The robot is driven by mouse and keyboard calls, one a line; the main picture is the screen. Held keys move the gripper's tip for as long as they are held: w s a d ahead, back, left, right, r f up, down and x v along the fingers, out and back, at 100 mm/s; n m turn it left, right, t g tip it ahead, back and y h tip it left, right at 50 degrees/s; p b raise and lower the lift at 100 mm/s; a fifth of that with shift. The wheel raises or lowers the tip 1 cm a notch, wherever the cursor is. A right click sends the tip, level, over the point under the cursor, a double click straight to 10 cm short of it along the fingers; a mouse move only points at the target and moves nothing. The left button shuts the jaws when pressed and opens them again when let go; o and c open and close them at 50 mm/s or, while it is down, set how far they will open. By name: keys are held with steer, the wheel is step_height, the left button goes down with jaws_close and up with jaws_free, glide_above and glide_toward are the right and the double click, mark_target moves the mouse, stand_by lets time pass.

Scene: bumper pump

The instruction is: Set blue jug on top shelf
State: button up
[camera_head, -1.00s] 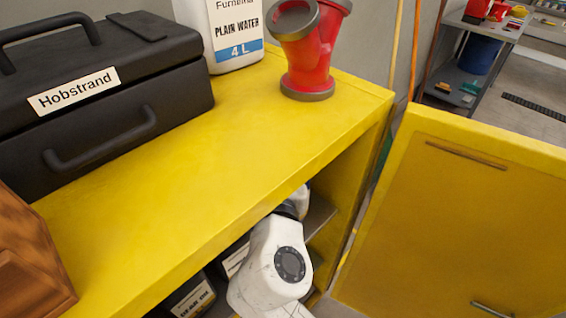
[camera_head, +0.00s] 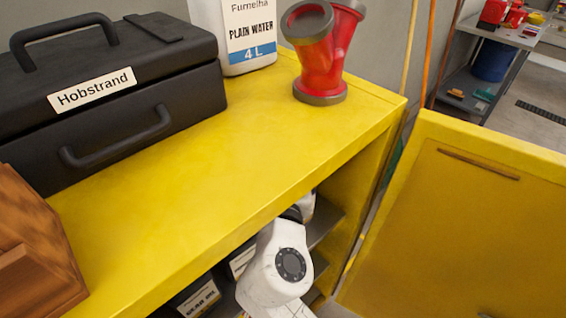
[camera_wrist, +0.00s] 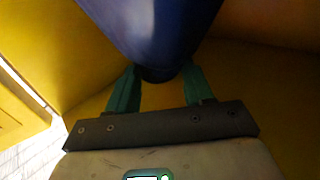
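The blue jug (camera_wrist: 150,28) fills the top middle of the wrist view, narrowing to a dark end between the green fingers of my gripper (camera_wrist: 160,78). The fingers stand apart and seem to press on both sides of this dark end. Yellow cabinet walls (camera_wrist: 250,75) surround the jug. In the head view the jug and my gripper are hidden inside the yellow cabinet (camera_head: 215,165), where my white arm reaches in below the top. A grey shelf (camera_head: 325,222) shows inside near the right wall. Whether the jug rests on a shelf cannot be told.
The cabinet door (camera_head: 460,215) stands open at the right. On the cabinet top are a black toolbox (camera_head: 110,95), a white water container (camera_head: 248,35), a red pipe fitting (camera_head: 322,60) and a brown wooden object (camera_head: 35,250). Dark labelled containers (camera_head: 200,297) stand low inside the cabinet.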

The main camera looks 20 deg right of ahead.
steer(key=o, duration=0.3)
steer(key=shift+r, duration=0.15)
steer(key=shift+s+a, duration=0.2)
steer(key=shift+s, duration=0.1)
steer(key=b+v, duration=0.2)
steer(key=v, duration=0.9)
steer(key=shift+s, duration=0.2)
